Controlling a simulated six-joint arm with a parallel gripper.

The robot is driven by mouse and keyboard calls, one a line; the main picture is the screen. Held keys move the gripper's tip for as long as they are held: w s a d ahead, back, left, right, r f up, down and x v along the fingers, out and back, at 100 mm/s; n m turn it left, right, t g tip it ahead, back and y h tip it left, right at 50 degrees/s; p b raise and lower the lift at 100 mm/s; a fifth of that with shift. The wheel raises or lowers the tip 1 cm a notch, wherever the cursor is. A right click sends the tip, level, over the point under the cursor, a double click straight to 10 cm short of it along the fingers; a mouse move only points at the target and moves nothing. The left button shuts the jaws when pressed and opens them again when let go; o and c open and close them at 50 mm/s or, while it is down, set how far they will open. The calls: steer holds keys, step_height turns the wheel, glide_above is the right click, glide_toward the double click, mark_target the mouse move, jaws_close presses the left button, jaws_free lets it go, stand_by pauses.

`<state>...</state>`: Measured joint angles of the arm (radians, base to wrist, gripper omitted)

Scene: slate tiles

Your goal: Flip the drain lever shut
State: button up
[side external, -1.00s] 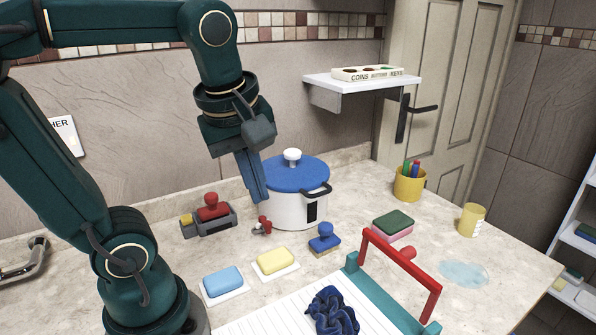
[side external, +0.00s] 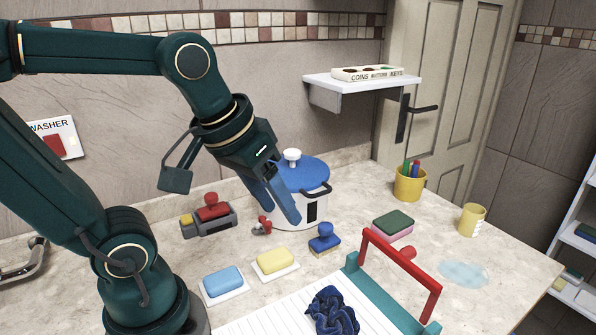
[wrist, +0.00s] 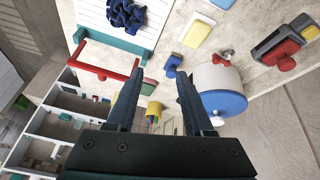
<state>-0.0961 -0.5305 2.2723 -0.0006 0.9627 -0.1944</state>
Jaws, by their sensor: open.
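The white pot (side external: 318,209) with a blue lid stands on the counter near the wall. A small tap with a red drain lever (side external: 263,221) sticks out low on its left side. The lever appears raised in the side view; I cannot tell its exact setting. In the wrist view the red lever (wrist: 224,61) is right of my fingers, at the pot's edge. My gripper (side external: 280,212) is open and tilted, its blue fingers in front of the pot, right of the lever.
A grey block with a red knob (side external: 209,206) stands left of the tap. A blue-handled brush (side external: 324,240), yellow sponge (side external: 275,261) and blue soap (side external: 223,280) lie in front. A red-handled frame (side external: 402,270) stands nearer right.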

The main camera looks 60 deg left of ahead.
steer(key=w+a+f+n+g, duration=0.3)
steer(key=w+a+n, duration=0.25)
steer(key=a, duration=0.25)
steer(key=n+g, duration=0.2)
steer(key=n, duration=0.1)
glide_above(268, 222)
steer(key=shift+m, duration=0.25)
step_height(268, 222, down, 6)
steer(key=shift+r, duration=0.1)
steer(key=shift+s+f, duration=0.1)
steer(key=shift+f, duration=2.4)
jaws_close()
